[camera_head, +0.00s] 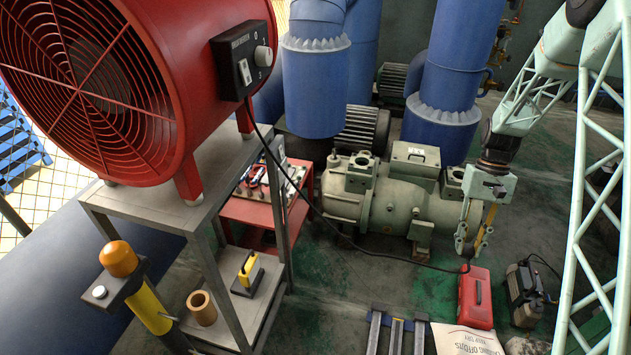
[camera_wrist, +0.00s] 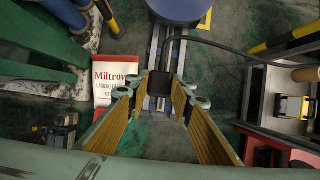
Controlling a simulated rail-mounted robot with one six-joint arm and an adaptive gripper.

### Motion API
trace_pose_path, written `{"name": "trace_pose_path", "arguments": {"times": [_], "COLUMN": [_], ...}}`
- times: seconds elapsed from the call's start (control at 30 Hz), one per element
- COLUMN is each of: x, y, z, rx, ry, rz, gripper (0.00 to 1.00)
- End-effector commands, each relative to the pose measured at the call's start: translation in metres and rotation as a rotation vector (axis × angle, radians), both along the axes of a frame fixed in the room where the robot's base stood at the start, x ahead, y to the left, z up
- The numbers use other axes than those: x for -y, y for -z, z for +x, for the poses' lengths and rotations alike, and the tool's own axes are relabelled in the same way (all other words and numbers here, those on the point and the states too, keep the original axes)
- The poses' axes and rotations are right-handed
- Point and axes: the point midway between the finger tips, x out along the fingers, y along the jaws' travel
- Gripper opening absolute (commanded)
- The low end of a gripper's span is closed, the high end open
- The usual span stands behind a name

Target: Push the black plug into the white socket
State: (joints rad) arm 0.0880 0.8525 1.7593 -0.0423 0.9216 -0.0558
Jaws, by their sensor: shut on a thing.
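My gripper (camera_head: 470,247) hangs pointing down in front of the green compressor in the head view. In the wrist view its yellow-padded fingers (camera_wrist: 160,92) are shut on the black plug (camera_wrist: 159,79). A black cable (camera_wrist: 225,48) runs from the plug up and to the right. In the head view the cable (camera_head: 330,218) sags from the control box on the red fan to the fingertips. The plug is too small there to make out clearly. The plug is held in the air. I cannot make out a white socket in either view.
The green compressor (camera_head: 385,205) stands behind my gripper. A red case (camera_head: 474,299) and a black device (camera_head: 523,296) are on the floor below. A paper sack (camera_head: 463,341) lies at the front. The red fan (camera_head: 130,85) tops a grey stand (camera_head: 190,215) at left.

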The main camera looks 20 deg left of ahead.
Motion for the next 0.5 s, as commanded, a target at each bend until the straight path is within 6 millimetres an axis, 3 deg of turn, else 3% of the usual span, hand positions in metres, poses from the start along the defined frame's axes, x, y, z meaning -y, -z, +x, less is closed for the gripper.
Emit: {"name": "trace_pose_path", "arguments": {"times": [0.5], "x": [-0.0089], "y": [0.0021], "z": [-0.0036], "rx": [0.000], "ry": [0.030], "rz": [-0.010], "gripper": [0.12]}}
